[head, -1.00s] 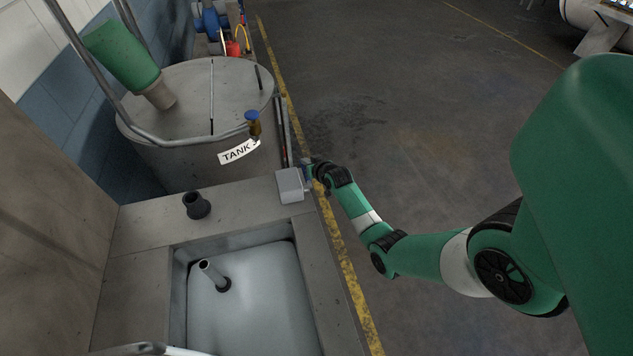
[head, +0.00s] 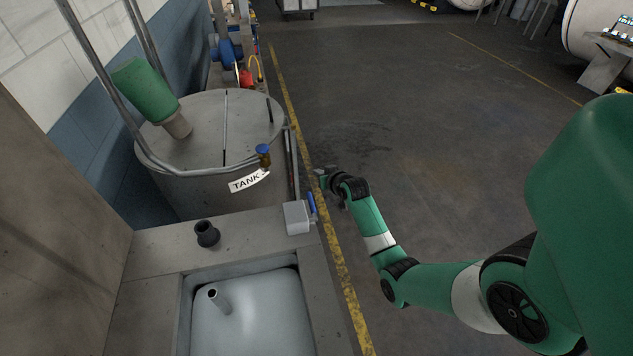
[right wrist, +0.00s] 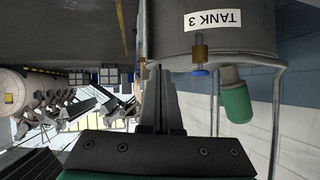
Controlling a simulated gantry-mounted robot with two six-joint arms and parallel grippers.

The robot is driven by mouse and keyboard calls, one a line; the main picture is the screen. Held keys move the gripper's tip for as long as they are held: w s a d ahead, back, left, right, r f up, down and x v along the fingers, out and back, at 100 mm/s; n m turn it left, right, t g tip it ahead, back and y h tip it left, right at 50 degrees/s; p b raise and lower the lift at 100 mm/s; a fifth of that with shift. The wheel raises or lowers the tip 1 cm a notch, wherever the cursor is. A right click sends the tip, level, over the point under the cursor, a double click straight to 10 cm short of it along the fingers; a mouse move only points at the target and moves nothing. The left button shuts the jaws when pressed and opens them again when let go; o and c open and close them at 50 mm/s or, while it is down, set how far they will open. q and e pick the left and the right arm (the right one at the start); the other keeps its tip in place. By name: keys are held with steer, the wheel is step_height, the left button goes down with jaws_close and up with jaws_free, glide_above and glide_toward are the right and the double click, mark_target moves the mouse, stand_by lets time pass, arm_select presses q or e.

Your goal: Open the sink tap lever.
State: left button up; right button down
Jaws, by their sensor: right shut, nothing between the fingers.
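A sink basin (head: 310,290) is set in the grey counter at the bottom of the head view, with a short upright pipe (head: 219,300) in it. A small pale box (head: 297,218) sits on the counter's right corner. A blue lever (head: 312,204) lies along the box's right side. Whether the tap is open, I cannot tell. My right gripper (head: 321,178) is just beyond the box and lever, apart from them, shut and empty. Its shut fingers also show in the right wrist view (right wrist: 160,88). My left gripper is not in view.
A round tank (head: 190,125) labelled TANK 3 stands beyond the counter, with a pipe rail and a blue-handled brass valve (head: 263,154). A black fitting (head: 207,234) stands on the counter. A green motor (head: 146,90) is on the tank lid. The floor (head: 430,150) to the right is open.

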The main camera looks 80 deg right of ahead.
steer(key=shift+s+d+r, duration=0.1)
steer(key=shift+s+r, duration=0.05)
steer(key=shift+r, duration=0.5)
steer(key=shift+s+r, duration=0.1)
steer(key=shift+r, duration=0.55)
